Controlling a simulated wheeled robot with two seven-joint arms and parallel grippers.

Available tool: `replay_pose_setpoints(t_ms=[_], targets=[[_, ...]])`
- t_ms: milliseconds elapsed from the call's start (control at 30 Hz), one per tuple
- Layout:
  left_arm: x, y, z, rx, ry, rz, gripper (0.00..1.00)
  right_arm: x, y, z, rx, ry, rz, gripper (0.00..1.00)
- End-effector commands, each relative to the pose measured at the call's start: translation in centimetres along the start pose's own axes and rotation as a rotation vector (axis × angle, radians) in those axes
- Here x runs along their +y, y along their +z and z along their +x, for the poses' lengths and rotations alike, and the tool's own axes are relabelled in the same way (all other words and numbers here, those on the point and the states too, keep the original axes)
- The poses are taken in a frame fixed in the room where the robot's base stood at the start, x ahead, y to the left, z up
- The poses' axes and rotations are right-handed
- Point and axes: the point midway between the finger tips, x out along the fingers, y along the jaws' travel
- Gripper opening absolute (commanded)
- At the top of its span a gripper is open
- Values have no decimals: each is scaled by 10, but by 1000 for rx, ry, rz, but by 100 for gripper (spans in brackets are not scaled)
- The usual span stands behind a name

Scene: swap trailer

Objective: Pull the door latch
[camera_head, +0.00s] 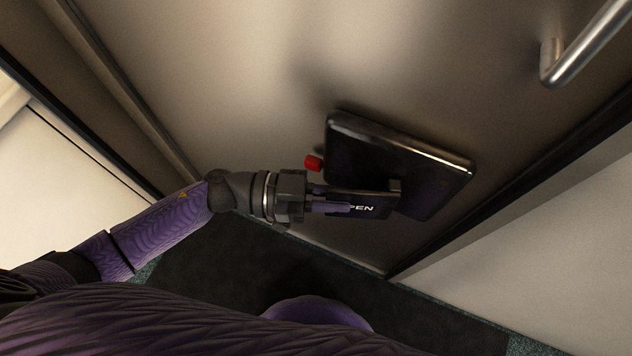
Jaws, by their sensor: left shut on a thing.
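The door latch is a black lever plate (381,199) with white lettering that ends in "PEN". It stands out from a dark, rounded latch housing (425,160) on the beige door (240,70). My left gripper (335,203) reaches in from the left and is shut on the near left edge of the lever plate. The fingers cover part of the lettering. A small red knob (313,163) sits at the left side of the housing, just above the fingers. My right gripper is not in the picture.
A metal grab handle (585,45) is fixed to the door at the upper right. A pale wall (540,250) meets the door at the right. A dark mat (230,265) lies on the floor below. A door frame edge runs down the left.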

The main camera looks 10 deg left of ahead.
Motion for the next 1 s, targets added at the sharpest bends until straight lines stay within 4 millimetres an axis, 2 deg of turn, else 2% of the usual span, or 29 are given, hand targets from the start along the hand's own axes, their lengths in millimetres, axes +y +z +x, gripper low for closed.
replay_pose_setpoints(t_ms=[233,267,300,767,867,1000], targets=[[0,0,0,4,3,0,0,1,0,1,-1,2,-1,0],[0,0,0,4,3,-1,21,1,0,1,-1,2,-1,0],[0,0,0,4,3,-1,29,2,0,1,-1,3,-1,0],[1,0,-1,3,6,-2,29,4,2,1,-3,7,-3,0],[1,0,-12,0,5,-2,29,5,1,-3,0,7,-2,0],[0,-2,-48,-2,1,-3,29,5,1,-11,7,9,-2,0]])
